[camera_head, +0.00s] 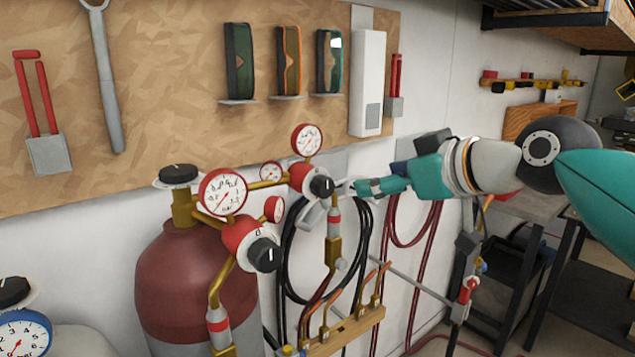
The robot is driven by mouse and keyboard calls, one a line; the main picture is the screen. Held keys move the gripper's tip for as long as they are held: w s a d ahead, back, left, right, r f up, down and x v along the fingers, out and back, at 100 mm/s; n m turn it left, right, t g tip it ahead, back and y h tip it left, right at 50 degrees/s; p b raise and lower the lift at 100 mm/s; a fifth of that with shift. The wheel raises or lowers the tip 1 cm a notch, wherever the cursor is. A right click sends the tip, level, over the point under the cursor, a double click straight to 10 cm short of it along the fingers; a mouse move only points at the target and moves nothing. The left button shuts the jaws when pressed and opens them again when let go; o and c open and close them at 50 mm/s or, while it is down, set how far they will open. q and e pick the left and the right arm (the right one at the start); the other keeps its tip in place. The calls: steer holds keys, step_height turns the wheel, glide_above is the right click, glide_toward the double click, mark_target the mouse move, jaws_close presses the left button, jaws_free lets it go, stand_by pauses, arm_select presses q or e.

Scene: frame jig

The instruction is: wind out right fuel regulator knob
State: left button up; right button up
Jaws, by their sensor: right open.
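The right regulator (300,176) is red, with a white round gauge (306,139) above it and a black knob (322,186) with a white mark facing front right. My right gripper (346,189) reaches in from the right with its fingertips close by the knob's right side. Its jaws are open, and I cannot tell whether a finger touches the knob. A second red regulator (238,236) with a similar black knob (265,255) sits further left, by the maroon cylinder (190,285). My left gripper is not in view.
Black hoses (289,245) and red hoses (400,235) hang on the wall below the right regulator. A wooden rack (345,333) with copper-coloured torches stands underneath. A dark bench (530,205) stands at right.

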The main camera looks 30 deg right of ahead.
mark_target(328, 186)
steer(key=p+x, duration=0.2)
steer(key=x, duration=1.4)
steer(key=shift+w+a+f, duration=0.1)
steer(key=shift+a, duration=0.05)
steer(key=c, duration=1.1)
steer(key=shift+f+m+b, duration=0.2)
steer(key=shift+m+b, duration=0.1)
steer(key=shift+b, duration=0.35)
steer(key=shift+c, duration=0.2)
steer(key=shift+y, duration=0.4)
steer(key=shift+r+m+b, duration=0.1)
steer(key=shift+m+b, duration=0.2)
steer(key=shift+b, duration=0.05)
steer(key=shift+r, duration=0.1)
